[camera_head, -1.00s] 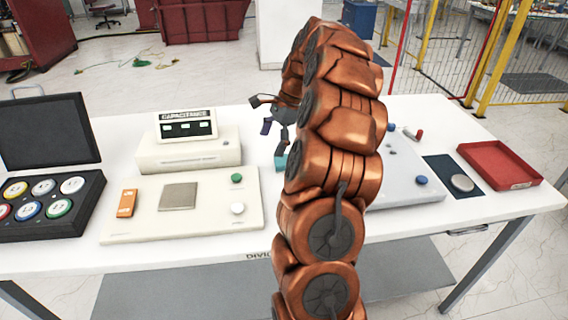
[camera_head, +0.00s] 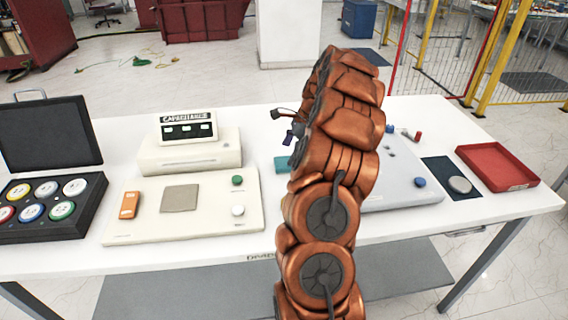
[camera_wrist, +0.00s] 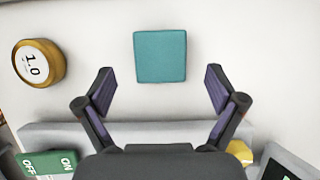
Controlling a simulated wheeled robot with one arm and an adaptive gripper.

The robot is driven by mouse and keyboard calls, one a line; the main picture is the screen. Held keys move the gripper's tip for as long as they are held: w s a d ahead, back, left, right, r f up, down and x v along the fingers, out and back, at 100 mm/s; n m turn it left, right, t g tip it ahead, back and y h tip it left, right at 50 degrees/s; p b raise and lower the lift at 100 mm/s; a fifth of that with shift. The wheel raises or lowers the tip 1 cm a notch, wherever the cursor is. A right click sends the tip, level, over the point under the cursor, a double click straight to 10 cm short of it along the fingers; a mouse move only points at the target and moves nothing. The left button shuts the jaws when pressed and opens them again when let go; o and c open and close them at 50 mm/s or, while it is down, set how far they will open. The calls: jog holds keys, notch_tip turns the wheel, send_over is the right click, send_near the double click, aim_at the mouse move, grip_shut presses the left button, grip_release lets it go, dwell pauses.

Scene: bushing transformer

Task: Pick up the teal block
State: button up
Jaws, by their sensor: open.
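The teal block (camera_wrist: 160,56) shows in the wrist view as a flat square on the white table, at the top middle, just beyond my fingertips. In the head view the teal block (camera_head: 282,164) is partly hidden behind my copper arm. My gripper (camera_wrist: 160,92) is open and empty in the wrist view, one finger to the left and one to the right, with the block centred ahead of the gap. In the head view my gripper (camera_head: 290,130) is mostly hidden behind the arm, with dark finger parts showing at its left.
A weight marked 1.0 (camera_wrist: 38,63) lies left of the block in the wrist view. A capacitance meter (camera_head: 188,150) and a cream panel (camera_head: 150,210) stand to the left. A grey panel (camera_head: 400,180) and a red tray (camera_head: 497,168) are to the right.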

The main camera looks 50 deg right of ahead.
aim_at(284, 161)
jog(key=shift+p+x, duration=0.5)
jog(key=shift+x, duration=1.25)
jog(key=c, duration=1.3)
jog(key=shift+w+r+b, duration=0.1)
jog(key=shift+r+b, duration=0.75)
jog(key=shift+r, duration=0.8)
jog(key=shift+a+r, duration=0.1)
jog(key=shift+r, duration=0.05)
jog(key=s+a+b, duration=0.1)
jog(key=s+a, duration=0.1)
jog(key=s, duration=0.2)
jog(key=s+a+r+b, duration=0.1)
jog(key=s+a+b, duration=0.1)
jog(key=s, duration=0.3)
jog(key=s+a+b, duration=0.1)
jog(key=s+a, duration=0.2)
jog(key=s, duration=0.2)
jog(key=shift+s+r+b, duration=0.2)
jog(key=shift+s+b, duration=0.05)
jog(key=shift+b, duration=0.05)
